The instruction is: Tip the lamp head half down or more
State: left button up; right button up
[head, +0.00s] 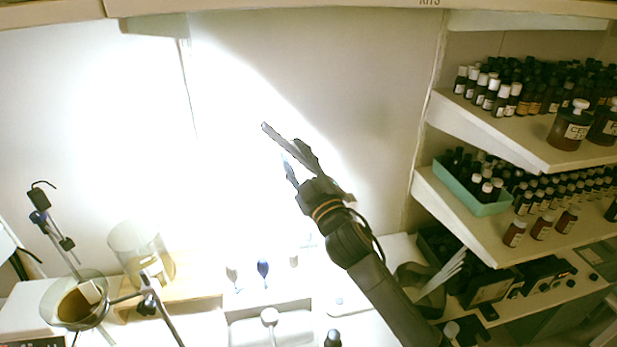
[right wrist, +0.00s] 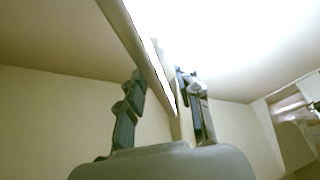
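The lamp head (head: 281,141) shows as a thin dark bar, seen nearly edge-on, slanting down to the right. Bright light spreads over the wall to its left. My right gripper (head: 296,160) is at the bar, with a finger on each side. In the right wrist view the lamp head (right wrist: 143,52) is a long tan-edged strip with a glowing face, running between the spread fingers of my right gripper (right wrist: 160,78). Gaps show beside the strip, so I see no firm grip. The lamp's mount is not clear. My left gripper is out of view.
Shelves with many dark bottles and a green tray (head: 470,187) stand at the right. A glass bowl (head: 75,301) with brown contents, a large beaker (head: 130,249) and a metal stand occupy the left bench. Small goblets, one blue (head: 263,269), stand below the gripper.

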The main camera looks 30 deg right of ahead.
jog(key=v, duration=0.8)
jog(key=shift+s+d+f, duration=0.15)
jog(key=shift+s+f, duration=0.05)
jog(key=shift+s, duration=0.1)
